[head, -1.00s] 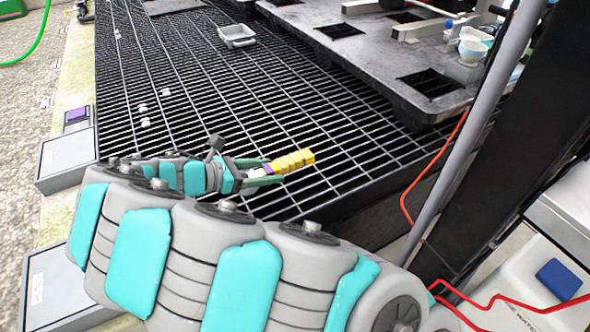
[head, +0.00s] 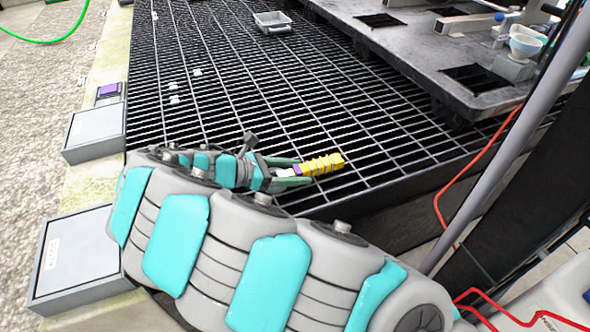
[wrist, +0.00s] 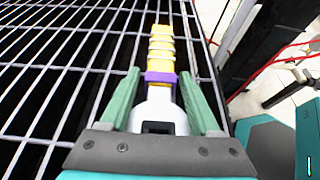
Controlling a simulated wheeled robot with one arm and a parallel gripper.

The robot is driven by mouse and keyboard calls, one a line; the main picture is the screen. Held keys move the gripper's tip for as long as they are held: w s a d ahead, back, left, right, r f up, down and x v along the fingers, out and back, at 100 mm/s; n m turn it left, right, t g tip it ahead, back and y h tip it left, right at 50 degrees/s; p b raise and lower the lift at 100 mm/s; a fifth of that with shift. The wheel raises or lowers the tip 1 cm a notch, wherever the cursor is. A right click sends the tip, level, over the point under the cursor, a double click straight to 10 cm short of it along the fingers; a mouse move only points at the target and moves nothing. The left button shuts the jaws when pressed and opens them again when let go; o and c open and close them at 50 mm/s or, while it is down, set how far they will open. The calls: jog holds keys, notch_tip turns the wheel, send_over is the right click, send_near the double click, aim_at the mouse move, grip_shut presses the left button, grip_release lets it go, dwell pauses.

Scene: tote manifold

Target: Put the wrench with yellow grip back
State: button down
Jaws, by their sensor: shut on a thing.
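The wrench with yellow grip (head: 324,164) is in my gripper (head: 298,170), over the dark metal grating. Its ribbed yellow handle sticks out past the fingertips, pointing right in the head view. In the wrist view the yellow grip (wrist: 161,50) points away from me, with a purple band and a pale metal part between the green fingers of my gripper (wrist: 160,82). The fingers stand on both sides of the wrench. The wrench's metal end is partly hidden by the gripper body. How high it is above the grating is hard to tell.
A grey tray (head: 273,27) lies on the grating (head: 230,90) at the back. A dark pallet-like platform (head: 430,60) stands at upper right. A grey pole (head: 500,140) and red cable (head: 440,205) are on the right. Grey boxes (head: 95,132) line the left edge.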

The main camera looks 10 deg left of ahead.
jog(key=shift+f, duration=0.75)
dwell(0.4)
jog(key=shift+c, duration=0.2)
grip_release()
